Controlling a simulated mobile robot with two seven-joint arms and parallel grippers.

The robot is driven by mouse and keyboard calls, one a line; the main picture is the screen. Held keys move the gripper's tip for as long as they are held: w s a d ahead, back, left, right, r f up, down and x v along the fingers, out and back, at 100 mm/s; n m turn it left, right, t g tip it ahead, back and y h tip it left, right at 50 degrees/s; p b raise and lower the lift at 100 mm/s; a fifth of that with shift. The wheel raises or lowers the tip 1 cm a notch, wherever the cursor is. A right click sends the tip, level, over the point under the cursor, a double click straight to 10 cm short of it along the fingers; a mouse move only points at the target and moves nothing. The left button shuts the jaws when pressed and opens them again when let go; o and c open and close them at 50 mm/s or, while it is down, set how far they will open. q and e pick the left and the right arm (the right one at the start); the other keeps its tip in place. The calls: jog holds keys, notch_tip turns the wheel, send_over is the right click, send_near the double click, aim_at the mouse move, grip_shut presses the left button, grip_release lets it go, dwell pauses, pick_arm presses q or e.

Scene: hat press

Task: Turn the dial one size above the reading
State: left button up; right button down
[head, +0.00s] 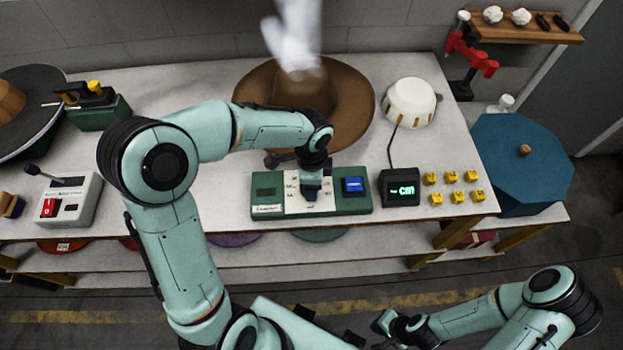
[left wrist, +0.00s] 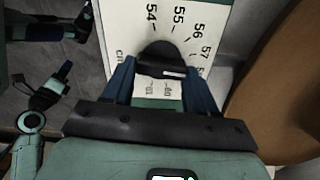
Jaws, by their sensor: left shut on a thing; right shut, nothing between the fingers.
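The dial is a black knob (left wrist: 160,55) on a white scale plate (left wrist: 140,18) in the left wrist view. Marks 54, 55, 56 and 57 show around it, with part of more numbers by the fingers. A short white line shows on the knob, towards the picture's right. My left gripper (head: 312,190) is shut on the dial from above, and its blue fingers flank the knob in the left wrist view (left wrist: 162,82). The small display (head: 400,187) shows green "-- cm", with no clear number. My right gripper (head: 385,322) is shut and empty at the bottom, off the table.
The green dial box (head: 265,210) has a blue button (head: 353,186) at its right. A brown hat (head: 350,95) stands behind, with a white round gauge (head: 410,101) beside it. Several yellow blocks (head: 452,177) lie right of the display. A grey box with a red switch (head: 68,198) is at left.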

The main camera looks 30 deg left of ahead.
pick_arm(q)
jog(key=shift+m, duration=0.9)
pick_arm(e)
jog(key=shift+w+r, duration=0.25)
jog(key=shift+r, duration=0.05)
pick_arm(q)
jog(key=o, duration=1.1)
jog(key=shift+c, duration=0.2)
jog(key=shift+r, duration=0.1)
notch_tip(320, 180, up, 13)
jog(key=p, duration=0.1)
jog(key=shift+r+p, duration=0.15)
jog(key=shift+p, duration=0.25)
pick_arm(e)
jog(key=shift+w+r, duration=0.95)
jog(key=shift+r, duration=0.05)
pick_arm(q)
jog(key=shift+s, duration=0.1)
pick_arm(e)
jog(key=shift+s, duration=0.1)
